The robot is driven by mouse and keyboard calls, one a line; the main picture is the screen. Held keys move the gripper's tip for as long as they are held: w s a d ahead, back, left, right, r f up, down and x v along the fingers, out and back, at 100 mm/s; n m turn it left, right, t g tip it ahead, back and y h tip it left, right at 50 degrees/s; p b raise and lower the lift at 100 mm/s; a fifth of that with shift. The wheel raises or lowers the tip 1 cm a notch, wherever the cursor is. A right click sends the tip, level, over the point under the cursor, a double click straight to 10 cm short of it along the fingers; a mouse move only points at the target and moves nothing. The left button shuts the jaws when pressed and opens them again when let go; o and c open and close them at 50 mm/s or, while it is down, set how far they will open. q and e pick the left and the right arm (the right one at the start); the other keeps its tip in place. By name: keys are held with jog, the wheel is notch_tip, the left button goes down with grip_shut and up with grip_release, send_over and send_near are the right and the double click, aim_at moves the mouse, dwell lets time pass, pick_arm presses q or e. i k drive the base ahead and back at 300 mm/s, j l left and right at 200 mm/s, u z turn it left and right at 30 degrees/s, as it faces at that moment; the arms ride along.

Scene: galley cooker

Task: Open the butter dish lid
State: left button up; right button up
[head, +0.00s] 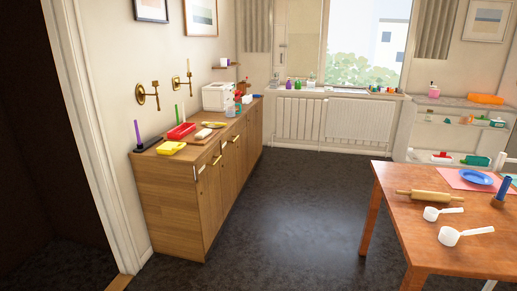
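No thing in the head view is clearly a butter dish at this distance. On the wooden sideboard (165,190) at the left stand a low yellow dish-like thing (171,148), a red box-like thing (181,131) and a small whitish block-like thing (203,134) on a brown board (194,140). I cannot tell which of them is the butter dish, or whether a lid sits on it. Neither of my grippers is in view.
A wooden table (390,195) stands at the right with a rolling pin (417,194), white scoops and a blue plate (475,178). Candles and a white appliance (218,96) stand on the sideboard. The dark floor (300,210) between sideboard and table is clear.

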aim_at(170, 146)
jog(key=i+u, duration=0.3)
jog(key=i, duration=0.45)
jog(key=i+l+u, duration=0.25)
jog(key=i, duration=0.45)
jog(key=j, duration=0.1)
